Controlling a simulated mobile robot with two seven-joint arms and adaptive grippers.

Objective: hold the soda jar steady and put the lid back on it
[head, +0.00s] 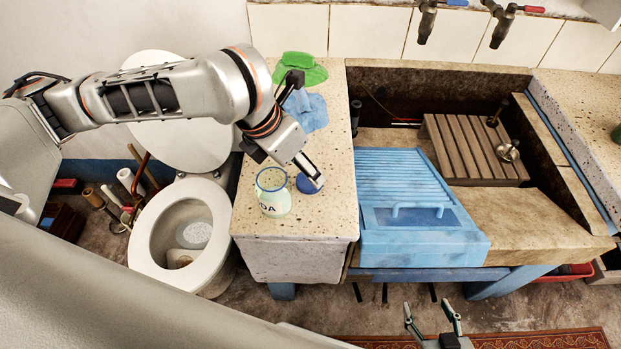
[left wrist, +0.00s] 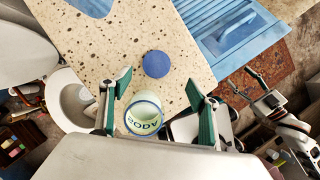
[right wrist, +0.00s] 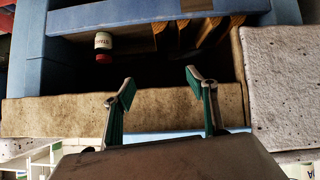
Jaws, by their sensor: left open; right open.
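The soda jar (head: 273,203), pale green glass with a dark blue rim, stands upright and uncovered on the speckled stone counter (head: 300,221). The round blue lid (head: 308,185) lies flat to its right; it also shows in the left wrist view (left wrist: 156,64). My left gripper (left wrist: 157,80) is open and empty above the counter. In its view the jar (left wrist: 145,114) appears between the fingers, with no clear contact; the lid is just beyond the fingertips. In the head view its fingers partly cover the lid. My right gripper (head: 431,318) is open and empty, low in front of the trough.
A green cloth (head: 301,68) and a blue cloth (head: 308,112) lie at the counter's back. A blue washboard (head: 400,180) and a slatted wooden rack (head: 474,148) sit in the trough, right. A toilet (head: 150,240) stands left. A red-capped bottle (right wrist: 102,42) shows in the right wrist view.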

